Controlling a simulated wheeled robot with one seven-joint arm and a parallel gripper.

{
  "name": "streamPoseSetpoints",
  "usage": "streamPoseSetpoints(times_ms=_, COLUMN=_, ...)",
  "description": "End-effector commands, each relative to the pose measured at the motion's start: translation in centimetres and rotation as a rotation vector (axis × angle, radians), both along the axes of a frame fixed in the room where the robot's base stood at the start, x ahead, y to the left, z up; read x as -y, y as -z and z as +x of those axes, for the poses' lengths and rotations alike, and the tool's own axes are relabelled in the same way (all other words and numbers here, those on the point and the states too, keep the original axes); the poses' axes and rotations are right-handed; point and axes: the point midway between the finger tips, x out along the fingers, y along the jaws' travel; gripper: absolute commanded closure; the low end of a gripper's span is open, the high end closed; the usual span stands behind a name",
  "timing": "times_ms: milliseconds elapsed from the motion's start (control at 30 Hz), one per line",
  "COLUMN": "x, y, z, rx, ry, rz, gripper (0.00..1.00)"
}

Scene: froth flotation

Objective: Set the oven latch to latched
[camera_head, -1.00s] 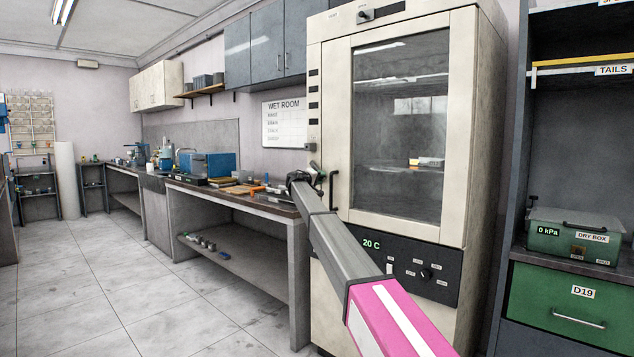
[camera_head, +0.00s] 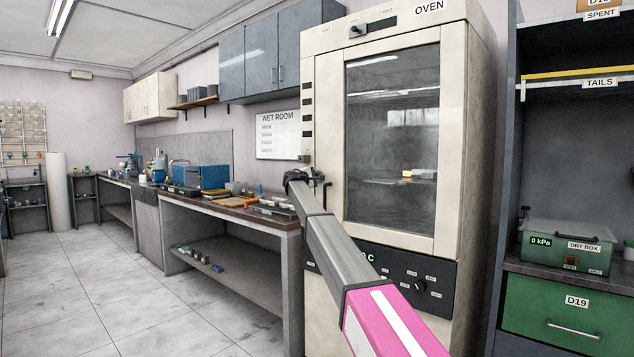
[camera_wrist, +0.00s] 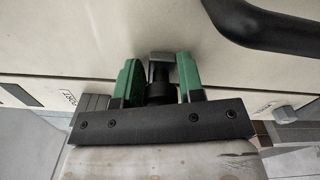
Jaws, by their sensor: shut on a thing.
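The oven (camera_head: 452,150) is a tall cream cabinet with a closed-looking glass door (camera_head: 392,140). Its black door handle (camera_head: 327,192) is at the door's left edge, and it shows large at the upper right in the wrist view (camera_wrist: 270,25). My gripper (camera_head: 300,180) is at the oven's left front edge, beside the handle; its fingertips are hidden there. In the wrist view my gripper (camera_wrist: 160,65) has its green fingers on both sides of a dark knob (camera_wrist: 160,76), shut on it. This knob appears to be the latch; its setting cannot be read.
A bench (camera_head: 235,209) with trays and tools runs along the wall left of the oven. A shelf unit (camera_head: 512,120) with a green dry box (camera_head: 566,257) stands at the right. The floor (camera_head: 120,300) at the left is clear.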

Motion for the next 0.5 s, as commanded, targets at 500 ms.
streamPoseSetpoints(times_ms=500, x=-0.39, y=0.04, z=0.02, rx=-0.033, ry=-0.007, rz=-0.035, gripper=1.00)
